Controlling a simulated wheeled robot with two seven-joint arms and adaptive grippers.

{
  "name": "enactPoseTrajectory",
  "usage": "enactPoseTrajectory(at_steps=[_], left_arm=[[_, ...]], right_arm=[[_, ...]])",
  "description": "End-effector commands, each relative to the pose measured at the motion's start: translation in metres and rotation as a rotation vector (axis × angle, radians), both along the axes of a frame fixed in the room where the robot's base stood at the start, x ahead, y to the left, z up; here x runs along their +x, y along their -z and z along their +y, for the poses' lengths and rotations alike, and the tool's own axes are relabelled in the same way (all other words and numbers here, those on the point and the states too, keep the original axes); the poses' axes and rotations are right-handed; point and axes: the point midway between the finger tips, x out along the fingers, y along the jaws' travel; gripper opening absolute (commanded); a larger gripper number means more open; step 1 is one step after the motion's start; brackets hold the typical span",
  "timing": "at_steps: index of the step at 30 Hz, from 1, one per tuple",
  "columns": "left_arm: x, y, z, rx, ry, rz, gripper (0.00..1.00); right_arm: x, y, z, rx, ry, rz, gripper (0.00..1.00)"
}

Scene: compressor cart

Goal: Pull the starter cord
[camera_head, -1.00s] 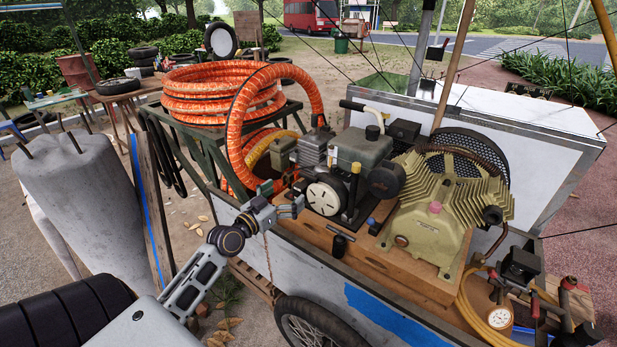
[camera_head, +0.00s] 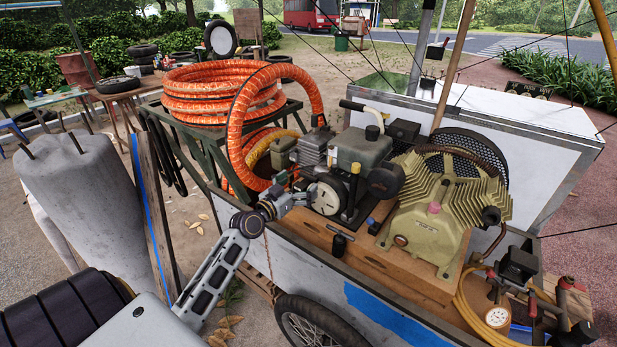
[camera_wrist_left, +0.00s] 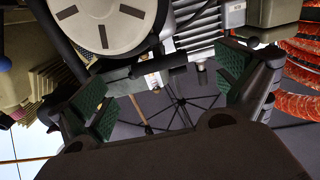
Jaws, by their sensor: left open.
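The engine (camera_head: 360,155) stands on the cart's wooden deck. Its round pale slotted starter cover (camera_head: 325,198) faces my left arm, and it also shows at the top of the left wrist view (camera_wrist_left: 98,22). A dark bar that looks like the starter cord handle (camera_wrist_left: 165,77) shows below the cover in the wrist view, between my finger pads in the picture. My left gripper (camera_head: 301,196) is open beside the cover, green pads apart in the wrist view (camera_wrist_left: 167,88). I cannot tell whether it touches the handle. The cord itself is not discernible. My right gripper is not in view.
The yellow-green compressor (camera_head: 437,215) stands right of the engine on the cart. Coiled orange hose (camera_head: 215,90) lies on a stand behind and arches down beside the gripper. A pressure gauge (camera_head: 498,317) and yellow hose are at the front right. A wheel (camera_head: 305,322) is below.

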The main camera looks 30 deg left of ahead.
Motion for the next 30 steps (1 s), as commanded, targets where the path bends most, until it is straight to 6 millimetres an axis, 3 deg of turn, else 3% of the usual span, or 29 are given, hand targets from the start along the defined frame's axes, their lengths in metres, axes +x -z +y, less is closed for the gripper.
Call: enactPoseTrajectory(at_steps=[18, 30], left_arm=[[0.043, -0.001, -0.003, 0.001, -0.001, -0.001, 1.00], [0.050, 0.000, -0.004, 0.001, 0.001, 0.000, 1.00]], right_arm=[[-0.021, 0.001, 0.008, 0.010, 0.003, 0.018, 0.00], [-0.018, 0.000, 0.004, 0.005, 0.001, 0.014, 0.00]])
